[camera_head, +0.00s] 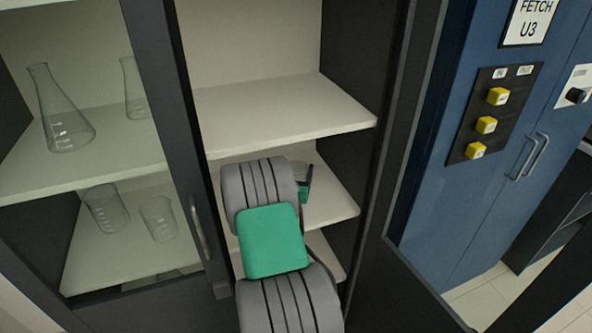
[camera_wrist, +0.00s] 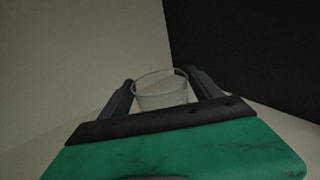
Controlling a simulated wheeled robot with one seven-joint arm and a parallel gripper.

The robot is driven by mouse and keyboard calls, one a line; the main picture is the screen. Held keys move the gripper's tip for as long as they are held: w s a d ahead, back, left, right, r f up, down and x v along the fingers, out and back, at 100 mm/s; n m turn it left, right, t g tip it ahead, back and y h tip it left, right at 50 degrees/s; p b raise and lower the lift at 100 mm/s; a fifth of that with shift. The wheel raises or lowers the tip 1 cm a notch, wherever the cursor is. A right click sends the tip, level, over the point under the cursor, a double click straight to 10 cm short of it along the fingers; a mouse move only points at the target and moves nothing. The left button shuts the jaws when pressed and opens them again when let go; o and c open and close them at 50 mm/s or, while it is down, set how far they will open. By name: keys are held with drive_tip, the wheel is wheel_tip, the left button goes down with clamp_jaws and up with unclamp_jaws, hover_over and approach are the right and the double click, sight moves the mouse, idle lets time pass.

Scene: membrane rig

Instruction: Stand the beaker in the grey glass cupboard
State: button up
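The clear glass beaker (camera_wrist: 161,98) is between my gripper's two dark fingers in the wrist view, with a finger against each side of its rim. My gripper (camera_wrist: 161,84) is shut on it. The beaker's lower part is hidden behind the gripper body. In the head view my arm reaches into the open right bay of the grey glass cupboard (camera_head: 285,112), and my gripper (camera_head: 305,180) is above the lower shelf (camera_head: 332,203). My wrist mostly hides the beaker there. I cannot tell whether it touches the shelf.
The cupboard's left bay, behind a glass door (camera_head: 165,120), holds flasks (camera_head: 62,110) and other beakers (camera_head: 106,208). The empty upper shelf (camera_head: 280,110) is over my gripper. A dark side wall stands close on the right. A blue cabinet (camera_head: 480,200) with yellow buttons is farther right.

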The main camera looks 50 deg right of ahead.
drive_tip(key=shift+o, duration=1.1)
drive_tip(key=shift+r, duration=0.3)
drive_tip(key=b+v, duration=0.2)
drive_tip(key=v, duration=1)
drive_tip(key=shift+f+b, duration=0.15)
drive_tip(key=shift+b, duration=0.25)
